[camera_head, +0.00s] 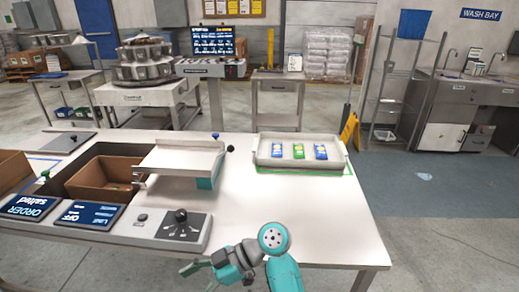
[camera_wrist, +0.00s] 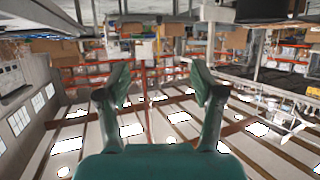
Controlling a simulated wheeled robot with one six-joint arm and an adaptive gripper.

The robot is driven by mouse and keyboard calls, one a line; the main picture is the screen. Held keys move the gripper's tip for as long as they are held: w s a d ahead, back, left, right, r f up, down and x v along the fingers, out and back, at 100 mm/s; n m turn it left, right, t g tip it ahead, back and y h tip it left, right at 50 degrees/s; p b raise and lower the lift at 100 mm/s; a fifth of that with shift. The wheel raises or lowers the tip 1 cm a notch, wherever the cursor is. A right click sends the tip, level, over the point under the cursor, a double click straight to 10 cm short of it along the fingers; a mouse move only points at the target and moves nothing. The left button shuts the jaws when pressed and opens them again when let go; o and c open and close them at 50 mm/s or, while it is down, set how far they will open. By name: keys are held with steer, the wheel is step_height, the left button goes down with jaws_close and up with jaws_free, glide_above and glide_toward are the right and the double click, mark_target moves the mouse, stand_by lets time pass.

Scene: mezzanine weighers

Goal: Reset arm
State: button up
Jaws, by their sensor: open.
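My arm shows at the bottom centre of the head view, teal and grey, held above the front edge of the white table (camera_head: 300,225). My gripper (camera_head: 203,268) points to the left there, beyond the table's front edge. In the wrist view my gripper (camera_wrist: 159,82) has its two green fingers spread apart with nothing between them. The wrist view looks out across the hall and its roof beams, which appear upside down. My gripper touches nothing that I can see.
A grey tray (camera_head: 262,164) with blue and green packets stands at the table's back right. A cardboard box (camera_head: 100,185) sits in a recess at left, beside a raised white platform (camera_head: 180,158). A black knob (camera_head: 181,217) stands on the control panel. The table's right front is clear.

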steer(key=s+d+f+m+t+h, duration=0.2)
steer(key=s+d+f+m+t, duration=0.2)
steer(key=d+f+m+t, duration=0.5)
steer(key=s+d+f+m+t+h, duration=0.3)
steer(key=d+f+m, duration=0.35)
steer(key=f, duration=0.65)
steer(key=s+d+r+m+t+h, duration=0.2)
steer(key=s+d+m+h, duration=0.1)
steer(key=s+d, duration=0.55)
steer(key=s+d+r+m+t+h, duration=0.2)
steer(key=s+d, duration=0.5)
steer(key=s, duration=0.2)
steer(key=s+d+r+m+t+h, duration=0.1)
steer(key=s+d+r+t+h, duration=0.1)
steer(key=s+r, duration=0.7)
step_height(320, 180, up, 3)
steer(key=shift+s+d+r+t+h, duration=0.2)
steer(key=shift+s+d+t+h, duration=0.1)
steer(key=shift+d+t, duration=0.35)
